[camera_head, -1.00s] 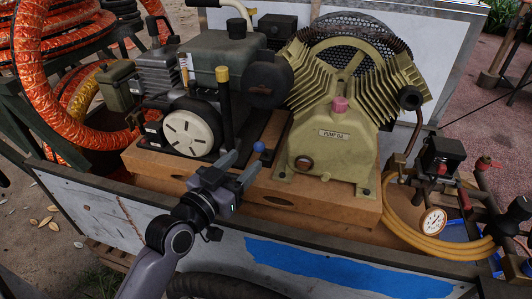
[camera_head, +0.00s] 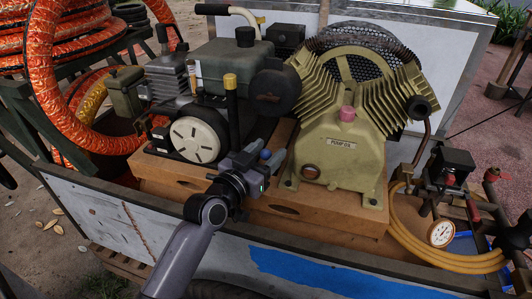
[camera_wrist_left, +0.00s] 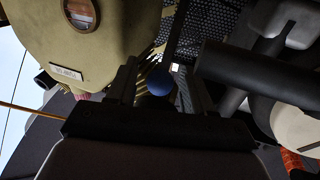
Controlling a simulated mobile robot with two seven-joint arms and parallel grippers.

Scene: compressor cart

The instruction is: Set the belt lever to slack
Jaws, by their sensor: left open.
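A lever with a blue ball knob (camera_head: 265,155) stands at the front of the wooden base, between the motor and the pump. My left gripper (camera_head: 262,160) is open around the knob, coming from the front. In the left wrist view the blue knob (camera_wrist_left: 159,82) lies between the two open fingers; I cannot tell whether they touch it. The lever's shaft is mostly hidden by my gripper. My right gripper is not in view.
The olive pump (camera_head: 337,170) stands close on the right, the motor with its cream disc (camera_head: 194,139) on the left. The cart's front wall (camera_head: 100,215) lies below my arm. A yellow hose (camera_head: 402,235) and a gauge (camera_head: 441,233) are at right.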

